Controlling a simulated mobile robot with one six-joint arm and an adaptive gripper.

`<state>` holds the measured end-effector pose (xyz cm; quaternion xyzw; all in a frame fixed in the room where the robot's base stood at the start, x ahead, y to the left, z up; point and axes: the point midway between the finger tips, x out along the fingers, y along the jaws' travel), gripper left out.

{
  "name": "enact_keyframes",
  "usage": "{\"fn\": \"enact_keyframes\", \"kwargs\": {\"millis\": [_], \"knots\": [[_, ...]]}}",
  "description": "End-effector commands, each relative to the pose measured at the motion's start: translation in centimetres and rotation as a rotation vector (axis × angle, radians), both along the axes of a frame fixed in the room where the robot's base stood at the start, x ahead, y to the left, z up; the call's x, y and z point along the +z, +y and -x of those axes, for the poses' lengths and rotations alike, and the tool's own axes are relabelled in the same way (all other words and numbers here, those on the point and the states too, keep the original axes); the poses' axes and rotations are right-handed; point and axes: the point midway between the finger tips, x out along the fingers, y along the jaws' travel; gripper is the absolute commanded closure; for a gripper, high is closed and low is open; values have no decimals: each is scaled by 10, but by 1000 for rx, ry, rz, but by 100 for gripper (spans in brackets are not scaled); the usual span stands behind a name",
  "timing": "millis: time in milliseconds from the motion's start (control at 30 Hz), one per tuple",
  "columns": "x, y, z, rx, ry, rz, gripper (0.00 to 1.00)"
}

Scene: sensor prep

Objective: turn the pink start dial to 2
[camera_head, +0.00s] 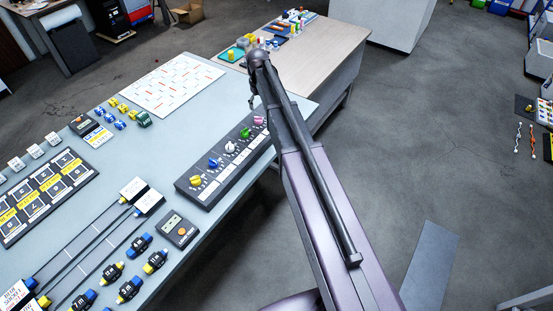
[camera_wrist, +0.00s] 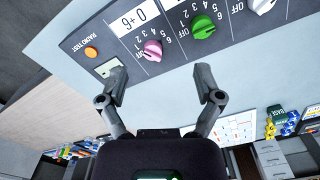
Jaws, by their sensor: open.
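The pink start dial (camera_wrist: 153,50) sits on the dark control panel (camera_wrist: 115,38) in the wrist view, with small numbers and an OFF mark around it. A pale mark shows on its face; I cannot tell for sure which number it points to. In the head view the pink dial (camera_head: 259,120) is at the panel's far right end. My gripper (camera_wrist: 161,78) is open and empty. Its fingertips are apart, either side of the dial in the picture and lower in the frame, not closed on it. In the head view my gripper (camera_head: 252,101) hangs just behind the dial.
The green dial (camera_wrist: 202,27) and white dial (camera_wrist: 262,4) are beside the pink one. Blue (camera_head: 214,163) and yellow (camera_head: 195,180) dials are farther along the panel. An orange button (camera_wrist: 91,53) is at its end. A white chart (camera_head: 170,83) lies behind on the blue-grey table.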

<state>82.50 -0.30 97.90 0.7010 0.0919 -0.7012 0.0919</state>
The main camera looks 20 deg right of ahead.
Motion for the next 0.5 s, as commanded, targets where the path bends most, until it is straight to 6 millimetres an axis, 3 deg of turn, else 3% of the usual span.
{"fn": "enact_keyframes", "kwargs": {"millis": [33,500], "knots": [[-2,0,11,-6,0,0,16],[-12,1,76,-65,0,0,16]]}}
